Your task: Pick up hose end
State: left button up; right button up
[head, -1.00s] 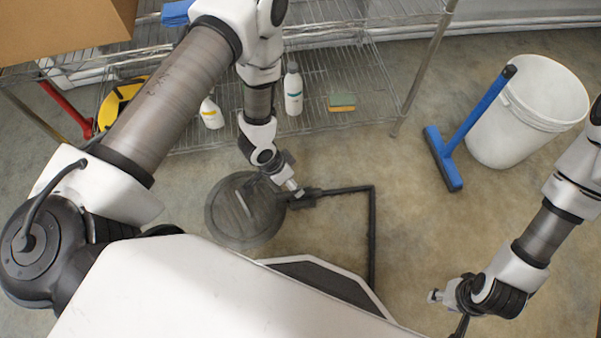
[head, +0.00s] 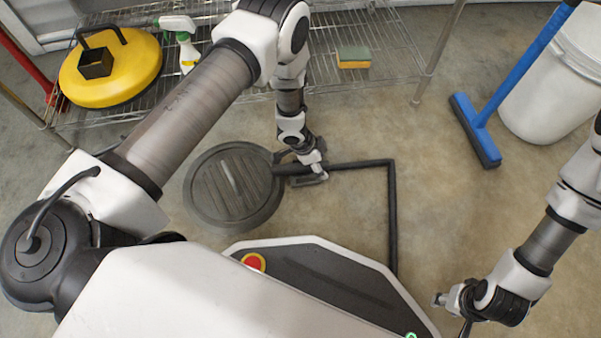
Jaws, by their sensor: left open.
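The black hose (head: 393,215) lies on the floor in the head view. It runs left from a square bend to its end beside the round dark cover (head: 228,210). My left gripper (head: 300,168) is open over the hose close to this end, with one finger on the far side and one on the near side. Whether the fingers touch the hose cannot be told, and the gripper partly hides it. My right gripper (head: 452,312) is at the lower right, apart from the hose, its fingers spread and empty.
A wire shelf (head: 395,60) behind holds a yellow round container (head: 135,75), a spray bottle (head: 185,50) and a sponge (head: 354,58). A blue squeegee (head: 475,130) leans by a white bucket (head: 545,100) at the right.

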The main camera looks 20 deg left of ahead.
pick_arm(q)
jog(key=shift+d+f, duration=0.1)
jog(key=shift+f, duration=0.05)
grip_shut()
